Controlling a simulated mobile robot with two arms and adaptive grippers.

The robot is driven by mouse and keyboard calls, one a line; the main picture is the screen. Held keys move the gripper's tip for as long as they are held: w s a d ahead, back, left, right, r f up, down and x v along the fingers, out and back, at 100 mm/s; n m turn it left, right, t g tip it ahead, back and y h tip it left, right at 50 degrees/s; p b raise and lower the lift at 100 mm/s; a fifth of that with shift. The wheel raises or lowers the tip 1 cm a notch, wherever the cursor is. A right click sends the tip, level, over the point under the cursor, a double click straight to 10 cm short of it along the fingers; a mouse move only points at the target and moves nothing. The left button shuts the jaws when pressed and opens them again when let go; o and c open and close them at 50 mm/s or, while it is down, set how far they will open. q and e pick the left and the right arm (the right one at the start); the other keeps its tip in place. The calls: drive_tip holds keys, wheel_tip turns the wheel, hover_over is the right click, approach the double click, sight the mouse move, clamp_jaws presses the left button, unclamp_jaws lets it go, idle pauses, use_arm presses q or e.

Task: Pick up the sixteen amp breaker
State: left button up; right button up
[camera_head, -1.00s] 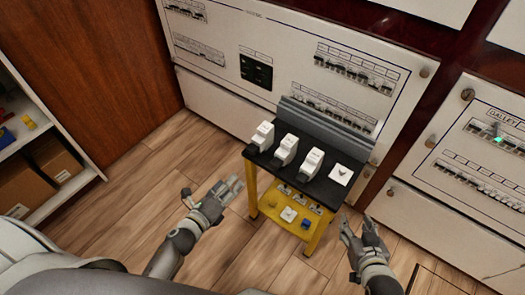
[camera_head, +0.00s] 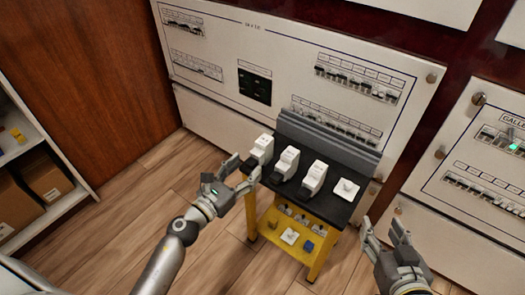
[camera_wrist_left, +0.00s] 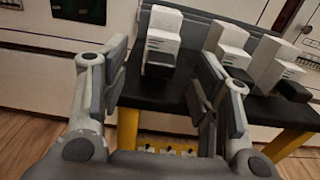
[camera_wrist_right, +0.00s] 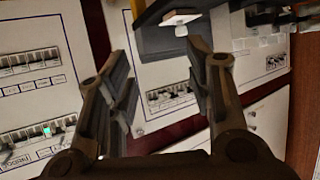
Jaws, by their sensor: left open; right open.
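Three white breakers stand in a row on the black top of a small yellow stand (camera_head: 335,211): a left one (camera_head: 262,148), a middle one (camera_head: 286,163) and a right one (camera_head: 314,178). Their ratings are too small to read, so I cannot tell which is sixteen amp. My left gripper (camera_head: 243,172) is open and empty, close in front of the left breaker. In the left wrist view the left breaker (camera_wrist_left: 162,40) shows beyond and between the open fingers (camera_wrist_left: 158,95). My right gripper (camera_head: 383,238) is open and empty, to the right of the stand.
A white square piece (camera_head: 346,190) lies at the stand's right end. A grey rail block (camera_head: 325,142) runs along its back. Small parts lie on the yellow lower shelf (camera_head: 282,238). Panels with breaker rows stand behind. A shelf with boxes (camera_head: 45,178) is at left.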

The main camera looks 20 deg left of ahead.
sight(254, 159)
use_arm(q)
drive_tip(key=x, duration=0.4)
drive_tip(key=shift+r, duration=0.25)
drive_tip(key=shift+w+d, duration=0.2)
drive_tip(key=shift+w, duration=0.4)
use_arm(e)
drive_tip(key=shift+s+d+f+g+h, duration=0.2)
drive_tip(key=shift+s+f+g, duration=0.2)
drive_tip(key=shift+f, duration=0.15)
drive_tip(key=shift+s+d+f+g+h, duration=0.1)
drive_tip(key=shift+s+d+f+g, duration=0.1)
drive_tip(key=shift+s+f+g, duration=0.3)
use_arm(q)
drive_tip(key=shift+c, duration=0.5)
use_arm(e)
drive_tip(key=shift+w, duration=0.1)
use_arm(q)
drive_tip(key=c, duration=1.2)
